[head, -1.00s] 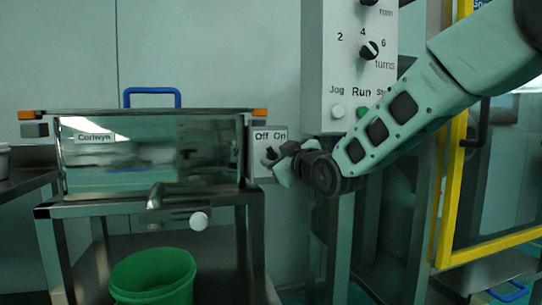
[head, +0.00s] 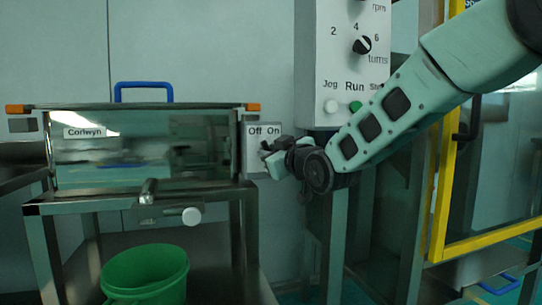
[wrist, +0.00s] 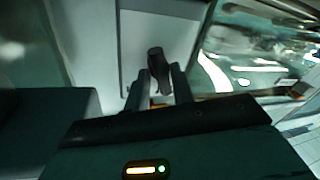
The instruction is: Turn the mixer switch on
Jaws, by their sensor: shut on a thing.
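The switch box (head: 252,158) is a pale plate marked "Off" and "On", fixed at the right end of the Corlwyn mixer (head: 150,150). My gripper (head: 268,154) is at the front of this box, below the labels, and mostly hides the switch in the head view. In the wrist view the dark switch knob (wrist: 157,62) stands between the two fingertips of my gripper (wrist: 160,82), with the pale plate behind it. The fingers are shut on the knob. I cannot tell which label the knob points to.
A control panel (head: 341,75) with dials and Jog and Run buttons is close above my forearm. A green bucket (head: 148,275) stands under the mixer's spout. A blue handle (head: 143,87) tops the mixer. A yellow-framed guard (head: 447,180) is at the right.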

